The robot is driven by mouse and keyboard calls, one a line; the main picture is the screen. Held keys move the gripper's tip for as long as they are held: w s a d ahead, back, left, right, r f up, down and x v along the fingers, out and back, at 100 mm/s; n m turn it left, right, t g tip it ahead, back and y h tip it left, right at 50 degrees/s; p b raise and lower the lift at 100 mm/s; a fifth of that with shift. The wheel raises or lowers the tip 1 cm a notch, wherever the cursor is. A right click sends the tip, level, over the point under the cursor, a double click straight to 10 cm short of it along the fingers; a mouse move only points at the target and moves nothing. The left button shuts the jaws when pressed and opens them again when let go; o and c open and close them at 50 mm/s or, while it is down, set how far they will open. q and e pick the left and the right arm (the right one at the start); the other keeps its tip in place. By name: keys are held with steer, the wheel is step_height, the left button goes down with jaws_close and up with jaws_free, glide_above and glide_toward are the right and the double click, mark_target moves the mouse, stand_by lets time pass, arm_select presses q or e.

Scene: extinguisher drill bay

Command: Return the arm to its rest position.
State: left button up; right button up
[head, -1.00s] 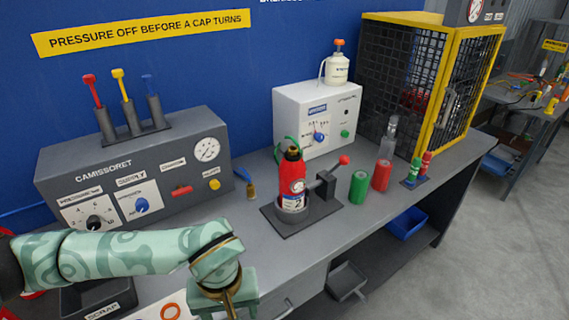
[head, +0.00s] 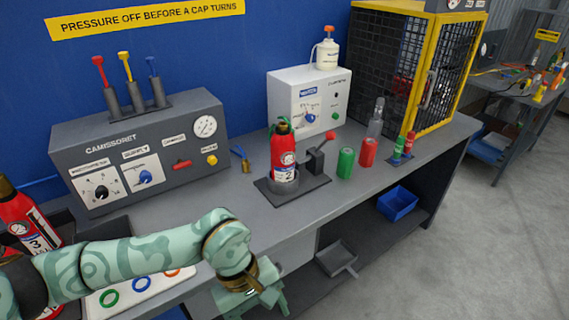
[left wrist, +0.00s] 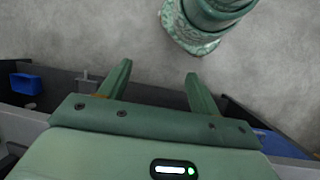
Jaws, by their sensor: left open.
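My left arm (head: 150,262) comes in from the left, across the front of the bench. Its gripper (head: 268,303) hangs low at the bench's front edge, partly cut off by the bottom of the picture. The right gripper is not in view.
A red extinguisher (head: 283,158) stands in a clamp stand on the bench (head: 235,205). Another extinguisher (head: 22,228) stands at the left behind my arm. A ring-marked white board (head: 135,290) lies below the arm. Open floor (head: 480,250) is at right.

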arm_select(q)
steer(key=d+n+g+h, duration=0.2)
steer(key=d+n+h, duration=0.4)
steer(key=d+n, duration=0.1)
steer(key=w+a+f+n+t+h, duration=0.1)
steer(key=w+f+n+t+h, duration=0.3)
steer(key=n, duration=0.6)
steer(key=w+f+n+t+h, duration=0.25)
steer(key=w+n+t, duration=0.25)
steer(key=n, duration=0.5)
steer(key=s+a+f+n+t+y, duration=0.1)
steer(key=a+f+n+t+y, duration=0.25)
steer(key=a+f+n, duration=0.45)
steer(key=s+a+f+n+t+y, duration=0.1)
steer(key=a+f+n+t+y, duration=0.2)
steer(key=a+f+n+y, duration=0.5)
steer(key=s+a+f+n+g+y, duration=0.2)
steer(key=s+a+f+n+g, duration=0.15)
steer(key=s+f+n, duration=0.5)
steer(key=s+a+f+n+g+y, duration=0.15)
steer(key=s+a+f+n, duration=0.4)
steer(key=s+f, duration=0.65)
steer(key=s+a+n+g+y, duration=0.1)
steer(key=s+n+g, duration=0.4)
steer(key=s, duration=1.3)
steer(key=shift+s+a+f, duration=0.25)
steer(key=shift+a, duration=0.4)
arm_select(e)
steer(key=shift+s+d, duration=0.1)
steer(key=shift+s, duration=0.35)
